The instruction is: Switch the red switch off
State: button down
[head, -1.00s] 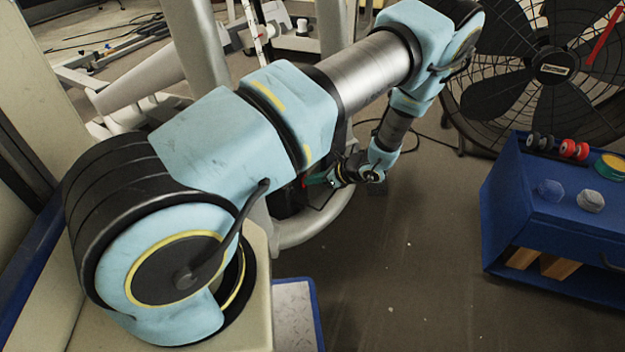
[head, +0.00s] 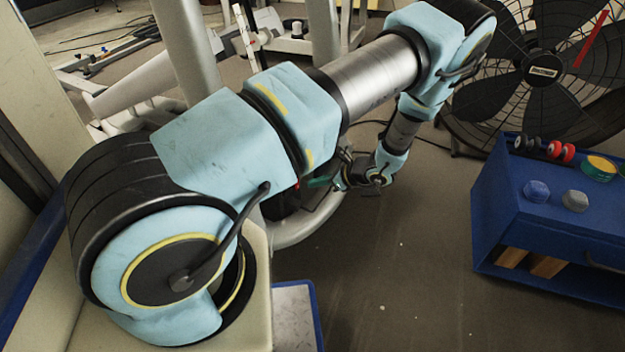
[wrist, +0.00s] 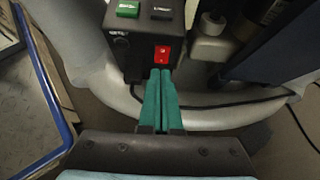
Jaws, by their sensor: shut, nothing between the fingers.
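The red switch (wrist: 163,54) is a small red rocker with white marks, on the face of a black box (wrist: 129,48) in the wrist view. My gripper (wrist: 161,72) has green fingers, shut together and empty, with the tips at the lower edge of the switch. I cannot tell whether they touch it. In the head view my gripper (head: 318,182) is near the machine's base, and my arm hides most of the box. The switch's position is not clear.
The box top carries a green button (wrist: 128,9) and a black button (wrist: 161,9). A grey curved tube (wrist: 110,98) and a dark cable run around the box.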

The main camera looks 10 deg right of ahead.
jog(key=s+d+r+p, duration=0.1)
jog(key=s+d+r, duration=0.2)
jog(key=r, duration=0.4)
jog(key=shift+s+d+r, duration=0.3)
jog(key=shift+d+r, duration=0.1)
jog(key=shift+d, duration=0.35)
jog(key=s+a+r+n+g+h, duration=0.2)
jog(key=s+a+r+n+h, duration=0.25)
jog(key=a+r+n, duration=0.7)
jog(key=s+a+r+n+g+h, duration=0.3)
jog(key=s+a+r+n+h, duration=0.15)
jog(key=a+r+n, duration=0.75)
notch_tip(320, 180, up, 27)
jog(key=d+p, duration=0.1)
jog(key=p, duration=2.5)
jog(key=shift+d+r+n+y+p, duration=0.25)
jog(key=shift+n+y+p, duration=0.1)
jog(key=shift+n, duration=0.1)
